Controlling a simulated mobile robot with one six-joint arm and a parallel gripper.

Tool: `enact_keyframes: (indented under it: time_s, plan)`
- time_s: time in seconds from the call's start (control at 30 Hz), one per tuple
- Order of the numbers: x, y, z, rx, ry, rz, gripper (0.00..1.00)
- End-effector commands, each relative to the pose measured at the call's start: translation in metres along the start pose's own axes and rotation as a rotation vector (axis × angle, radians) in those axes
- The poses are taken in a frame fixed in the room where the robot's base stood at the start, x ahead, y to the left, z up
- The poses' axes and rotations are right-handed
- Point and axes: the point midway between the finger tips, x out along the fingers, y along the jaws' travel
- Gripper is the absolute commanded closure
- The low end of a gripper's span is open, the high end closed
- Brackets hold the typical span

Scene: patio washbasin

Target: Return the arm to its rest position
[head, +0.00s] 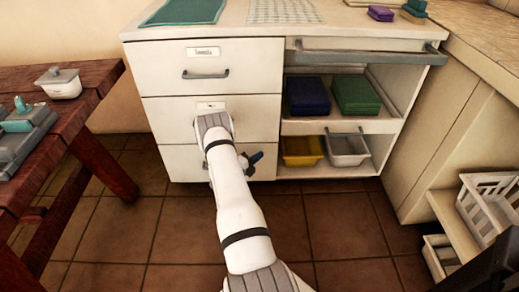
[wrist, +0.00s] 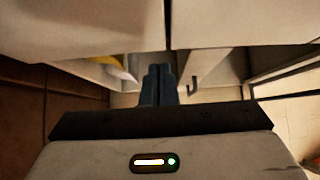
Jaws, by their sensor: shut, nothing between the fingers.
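My white arm reaches forward in the head view to the white drawer cabinet (head: 160,85). My gripper (head: 256,158) shows as a small dark blue shape beside the arm, in front of the lowest drawer (head: 180,164). In the wrist view its two blue fingers (wrist: 159,72) are together, with nothing between them. Pale cabinet fronts (wrist: 80,28) fill the top of that view, close to the fingertips. Whether the fingers touch the cabinet I cannot tell. The arm hides part of the middle and lowest drawers.
Open shelves right of the drawers hold a blue stack (head: 308,95), a green stack (head: 357,94), a yellow bin (head: 301,152) and a white bin (head: 347,150). A wooden table (head: 95,85) stands left, a white crate (head: 490,205) right. Tiled floor (head: 340,230) is open between them.

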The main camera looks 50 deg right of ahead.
Motion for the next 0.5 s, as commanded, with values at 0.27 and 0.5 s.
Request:
enact_keyframes:
  time_s: [0.27, 0.5]
  plan:
    - [-0.066, -0.003, 0.003, -0.002, -0.007, -0.001, 1.00]
    - [-0.092, -0.001, 0.002, -0.001, -0.004, -0.001, 1.00]
